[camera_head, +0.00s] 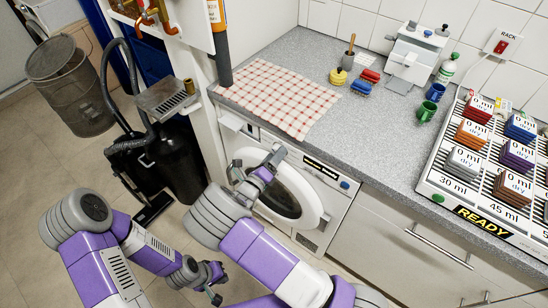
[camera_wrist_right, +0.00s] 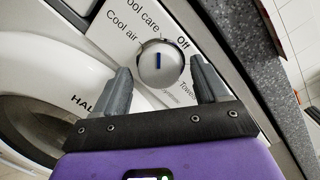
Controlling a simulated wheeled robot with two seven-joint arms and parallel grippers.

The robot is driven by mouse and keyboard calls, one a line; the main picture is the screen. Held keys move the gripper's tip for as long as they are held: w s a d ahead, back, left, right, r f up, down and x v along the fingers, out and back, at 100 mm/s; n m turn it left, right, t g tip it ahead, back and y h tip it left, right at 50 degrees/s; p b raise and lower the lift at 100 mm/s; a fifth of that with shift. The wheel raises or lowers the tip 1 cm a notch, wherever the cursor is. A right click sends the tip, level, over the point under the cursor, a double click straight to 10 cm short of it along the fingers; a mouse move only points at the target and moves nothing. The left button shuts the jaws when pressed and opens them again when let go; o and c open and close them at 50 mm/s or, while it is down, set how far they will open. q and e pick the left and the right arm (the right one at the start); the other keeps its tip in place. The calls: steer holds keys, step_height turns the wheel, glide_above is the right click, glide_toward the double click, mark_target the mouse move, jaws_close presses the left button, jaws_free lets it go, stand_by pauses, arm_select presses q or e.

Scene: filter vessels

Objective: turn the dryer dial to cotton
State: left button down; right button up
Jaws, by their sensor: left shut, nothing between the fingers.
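The dryer (camera_head: 318,233) is a white front-loader under the worktop. Its dial (camera_wrist_right: 160,63) is a round silver knob with a blue pointer mark pointing roughly up in the right wrist view. Printed around it are "Cool air", a partly cut-off "care" label, "Off", "Towels" and a small blurred word; I cannot read a cotton label. My right gripper (camera_wrist_right: 162,88) is open with one finger on each side of the dial; contact is unclear. In the head view my right gripper (camera_head: 268,162) is at the dryer's panel and hides the dial. My left gripper (camera_head: 213,287) is shut and empty, low near the floor.
The dryer's round door (camera_head: 312,207) is just below my right gripper. The grey worktop (camera_head: 310,50) overhangs the panel, with a checked cloth (camera_head: 278,97) on it. A black vacuum cleaner (camera_head: 178,165) stands to the left. White cabinets (camera_head: 385,245) are to the right.

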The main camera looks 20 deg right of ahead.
steer(key=c, duration=0.9)
steer(key=shift+m, duration=0.3)
steer(key=m, duration=0.6)
steer(key=m+h+b, duration=0.1)
steer(key=m, duration=0.5)
steer(key=m+h, duration=0.1)
steer(key=m, duration=0.5)
steer(key=shift+w+a+f+g, duration=0.2)
steer(key=shift+f+g, duration=0.05)
steer(key=shift+g, duration=0.15)
steer(key=shift+m, duration=0.3)
steer(key=o, duration=1)
